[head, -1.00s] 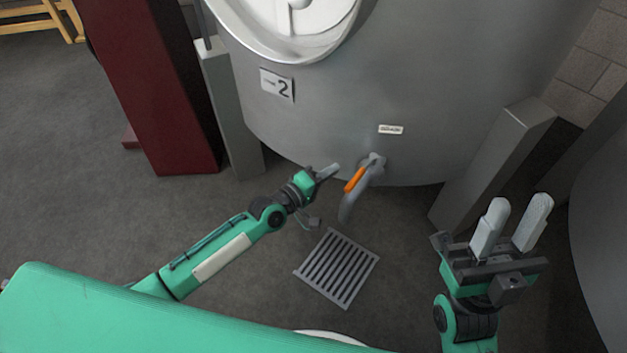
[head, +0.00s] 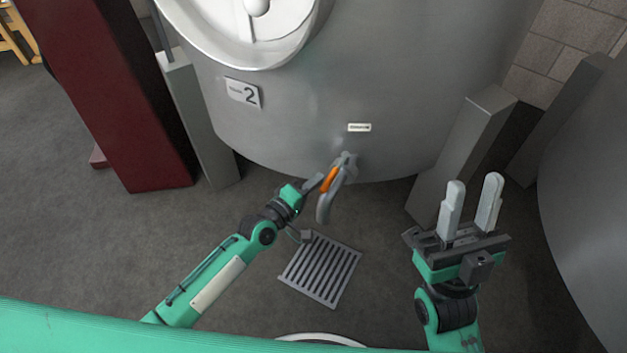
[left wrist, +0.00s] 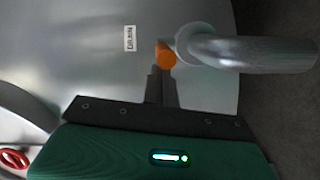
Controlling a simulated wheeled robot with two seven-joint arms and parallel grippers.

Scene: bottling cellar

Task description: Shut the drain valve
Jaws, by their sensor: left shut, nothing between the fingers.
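The drain valve has an orange lever (head: 330,179) and a grey curved spout (head: 324,207), low on the front of the big steel tank (head: 400,100). In the head view the lever slants down and to the left from the valve body. My left gripper (head: 314,183) is shut and empty, its tips right beside the lever. The left wrist view shows the shut fingers (left wrist: 160,84) just below the orange lever end (left wrist: 165,54); I cannot tell whether they touch. My right gripper (head: 469,209) is open and empty, well to the right.
A floor grate (head: 320,268) lies below the spout. Grey tank legs (head: 465,155) stand on both sides, and a dark red post (head: 125,110) is at the left. Another tank (head: 590,210) is at the right edge. A red ring (left wrist: 14,158) shows in the left wrist view.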

